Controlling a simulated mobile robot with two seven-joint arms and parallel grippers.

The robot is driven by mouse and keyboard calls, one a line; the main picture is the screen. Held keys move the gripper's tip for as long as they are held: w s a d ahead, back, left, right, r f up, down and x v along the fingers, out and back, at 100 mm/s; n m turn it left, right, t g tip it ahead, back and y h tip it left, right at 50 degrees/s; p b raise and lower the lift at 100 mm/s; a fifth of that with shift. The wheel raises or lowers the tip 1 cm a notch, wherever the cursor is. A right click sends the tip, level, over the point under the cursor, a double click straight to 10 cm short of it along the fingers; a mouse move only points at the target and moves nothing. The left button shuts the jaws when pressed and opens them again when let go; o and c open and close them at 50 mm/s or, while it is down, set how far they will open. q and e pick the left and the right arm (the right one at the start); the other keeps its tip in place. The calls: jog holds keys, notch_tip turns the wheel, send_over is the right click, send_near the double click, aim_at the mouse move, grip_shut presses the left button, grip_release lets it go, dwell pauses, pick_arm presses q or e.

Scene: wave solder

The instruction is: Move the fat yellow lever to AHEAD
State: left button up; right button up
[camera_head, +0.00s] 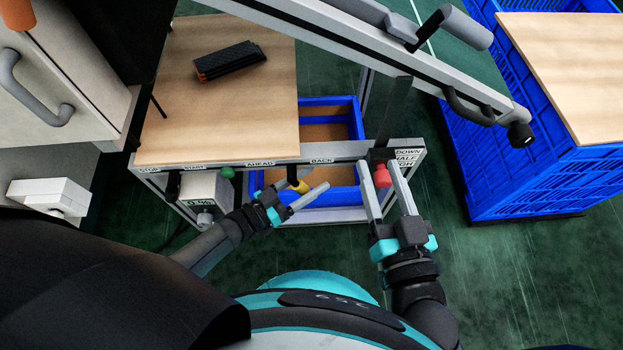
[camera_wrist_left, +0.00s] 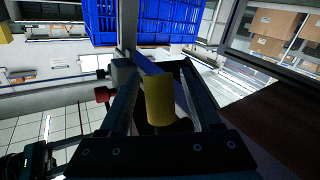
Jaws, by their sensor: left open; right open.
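The fat yellow lever (camera_head: 300,186) sticks out from the front rail of the bench, below and between the AHEAD label (camera_head: 260,163) and the BACK label (camera_head: 321,161). My left gripper (camera_head: 303,193) is open at the yellow lever. In the left wrist view the yellow knob (camera_wrist_left: 159,100) stands between the two open fingers (camera_wrist_left: 157,85), and I see no clear grip on it. My right gripper (camera_head: 382,180) is open, with its fingers on either side of a red knob (camera_head: 382,176) near the DOWN and HALF labels.
A green knob (camera_head: 228,172) sits on the same rail to the left, near START. A blue crate (camera_head: 345,112) stands behind and below the rail. A metal beam (camera_head: 400,60) crosses above. A large blue crate (camera_head: 520,160) stands on the green floor at right.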

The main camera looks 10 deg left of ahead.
pick_arm(q)
jog(key=shift+w+d, duration=0.2)
jog(key=shift+w, duration=0.05)
grip_shut()
dwell(0.5)
